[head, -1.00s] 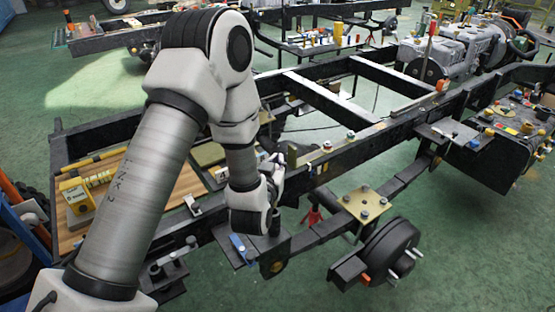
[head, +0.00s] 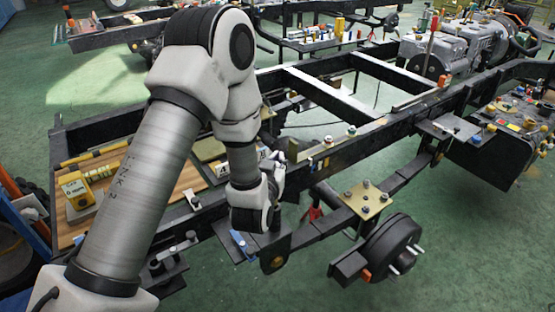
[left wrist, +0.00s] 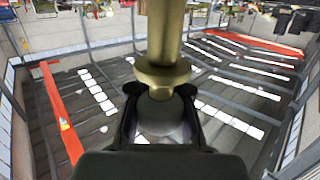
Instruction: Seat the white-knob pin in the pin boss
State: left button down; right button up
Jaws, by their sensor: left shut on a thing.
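The pin's brass collar and thick brass shaft (left wrist: 165,30) stick out beyond the fingertips, and the knob is partly hidden between the fingers. In the head view the left gripper (head: 278,168) is beside the near rail of the black chassis frame (head: 340,150), mostly hidden by its own wrist. I cannot tell the pin there for certain, nor pick out the pin boss. My right gripper is not in view.
A wooden board (head: 188,182) with a yellow device (head: 76,190) lies left of the wrist, partly behind my arm. A yellow plate with bolts (head: 368,200) and a black hub (head: 393,248) are to the right. Open green floor (head: 470,250) is at lower right.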

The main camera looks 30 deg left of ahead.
pick_arm(q)
notch_tip(320, 180, down, 8)
jog(key=b, duration=0.6)
jog(key=shift+r, duration=0.2)
dwell(4.2)
jog(key=shift+f, duration=0.35)
jog(key=shift+f+b, duration=0.45)
jog(key=shift+b, duration=0.15)
jog(key=c, duration=1)
grip_release()
jog(key=shift+r+p, duration=1.25)
jog(key=shift+r, duration=0.3)
